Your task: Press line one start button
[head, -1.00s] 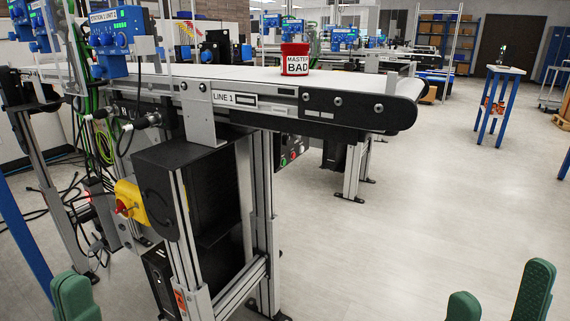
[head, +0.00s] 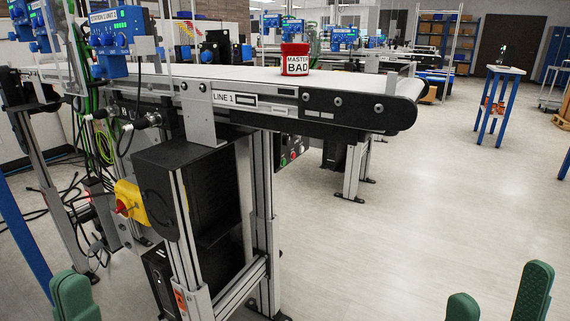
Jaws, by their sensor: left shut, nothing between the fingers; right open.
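The line one conveyor (head: 330,81) carries a "LINE 1" label on its near side. Under the belt, behind the front leg, a small dark control panel (head: 291,150) shows a green, a red and a pale button in a slanting row; the green button (head: 284,161) is at its lower left. Which one is the start button is too small to read. My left gripper (head: 76,298) shows at the bottom left edge, shut and empty, well apart from the panel. My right gripper (head: 500,297) is at the bottom right, its green fingers open and empty, also away from the panel.
A red "MASTER BAD" container (head: 295,60) stands on the belt. A yellow switch box with a red knob (head: 129,204) and a black box (head: 184,180) sit on the near frame. Cables hang at the left. The floor (head: 400,210) on the right is open, with a blue-legged stand (head: 494,105) farther back.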

